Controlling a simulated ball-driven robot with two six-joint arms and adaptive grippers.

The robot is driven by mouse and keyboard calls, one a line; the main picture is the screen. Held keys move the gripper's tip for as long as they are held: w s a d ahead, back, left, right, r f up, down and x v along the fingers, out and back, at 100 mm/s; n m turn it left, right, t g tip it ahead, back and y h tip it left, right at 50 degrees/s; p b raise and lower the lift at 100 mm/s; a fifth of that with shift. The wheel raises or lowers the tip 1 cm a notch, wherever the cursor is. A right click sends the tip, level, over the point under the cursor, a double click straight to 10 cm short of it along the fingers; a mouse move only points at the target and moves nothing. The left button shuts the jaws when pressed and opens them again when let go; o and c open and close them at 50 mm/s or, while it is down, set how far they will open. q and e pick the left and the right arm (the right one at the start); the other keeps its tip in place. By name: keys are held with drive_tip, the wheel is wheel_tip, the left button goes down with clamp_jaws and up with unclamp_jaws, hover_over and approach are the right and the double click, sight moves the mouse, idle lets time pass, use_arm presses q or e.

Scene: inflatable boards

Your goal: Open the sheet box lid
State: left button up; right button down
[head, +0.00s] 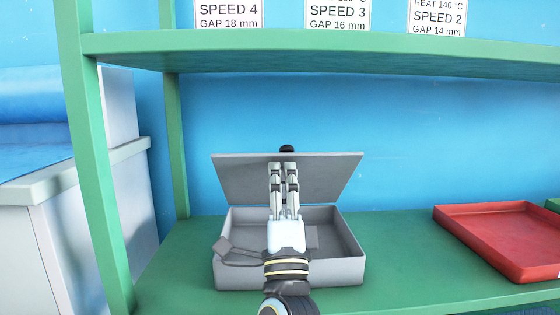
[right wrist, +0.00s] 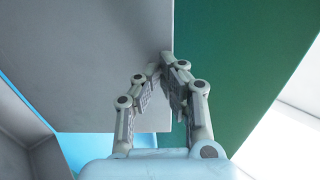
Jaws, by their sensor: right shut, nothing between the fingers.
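The grey sheet box (head: 345,271) stands on the green shelf. Its lid (head: 225,177) is raised and leans back, and the box's inside shows in the head view. A black knob (head: 287,149) sits at the lid's top edge. My right gripper (head: 283,168) is shut and empty, in front of the lid's middle, with its fingertips near the upper edge. In the right wrist view, the fingertips (right wrist: 165,66) are close to the grey lid (right wrist: 85,65); I cannot tell whether they touch it. My left gripper is not in view.
A red tray (head: 513,240) lies on the shelf to the right, with clear green shelf (head: 400,240) between it and the box. A green upper shelf (head: 330,50) runs above. A green post (head: 95,160) and a white cabinet (head: 50,220) stand at the left.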

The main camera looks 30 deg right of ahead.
drive_tip(key=shift+w+d+r, duration=0.15)
drive_tip(key=shift+w+d, duration=0.05)
drive_tip(key=shift+w, duration=0.05)
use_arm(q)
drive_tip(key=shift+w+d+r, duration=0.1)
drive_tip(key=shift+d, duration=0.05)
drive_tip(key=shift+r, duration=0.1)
